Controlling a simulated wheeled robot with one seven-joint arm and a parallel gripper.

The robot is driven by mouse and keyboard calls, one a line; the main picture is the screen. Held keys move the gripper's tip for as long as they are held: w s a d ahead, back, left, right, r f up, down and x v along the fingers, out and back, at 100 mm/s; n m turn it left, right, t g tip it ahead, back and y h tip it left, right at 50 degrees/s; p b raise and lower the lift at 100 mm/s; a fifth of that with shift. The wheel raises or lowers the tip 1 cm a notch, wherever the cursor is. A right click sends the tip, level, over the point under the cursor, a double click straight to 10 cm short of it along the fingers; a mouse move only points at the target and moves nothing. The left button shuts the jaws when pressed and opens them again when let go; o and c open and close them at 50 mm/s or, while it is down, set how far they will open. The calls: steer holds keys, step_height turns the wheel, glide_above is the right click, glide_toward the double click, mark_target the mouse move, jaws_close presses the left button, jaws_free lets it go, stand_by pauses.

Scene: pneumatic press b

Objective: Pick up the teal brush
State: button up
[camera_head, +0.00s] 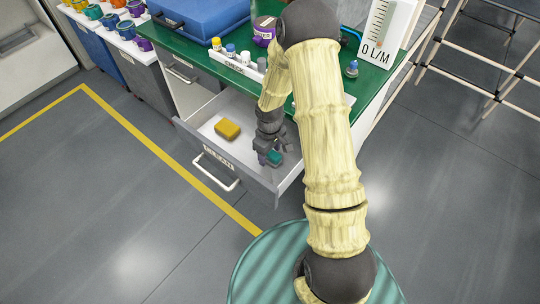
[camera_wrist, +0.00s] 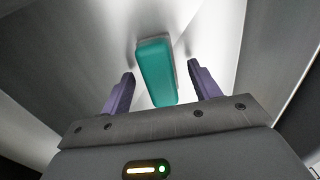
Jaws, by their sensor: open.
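The teal brush (camera_wrist: 157,72) lies in the open drawer (camera_head: 205,125), and in the wrist view it sits between my gripper's two purple fingers. In the head view the teal brush (camera_head: 274,158) shows at the drawer's right end, partly hidden by my gripper (camera_head: 267,157). My gripper points down into the drawer. In the wrist view my gripper (camera_wrist: 158,88) is open, with a finger on each side of the brush and a visible gap on both sides. How far the fingertips are above the drawer floor I cannot tell.
A yellow block (camera_head: 227,129) lies in the drawer left of my gripper. The drawer's walls stand close around. Above is a green bench (camera_head: 205,62) with a blue case (camera_head: 200,15), small bottles and a purple jar (camera_head: 264,30). Floor is clear left of the drawer.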

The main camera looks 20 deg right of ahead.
steer(key=shift+f, duration=0.55)
steer(key=shift+c, duration=0.4)
steer(key=c, duration=1.1)
steer(key=shift+r, duration=0.1)
step_height(320, 180, up, 10)
steer(key=shift+f+p, duration=0.1)
steer(key=shift+p, duration=0.3)
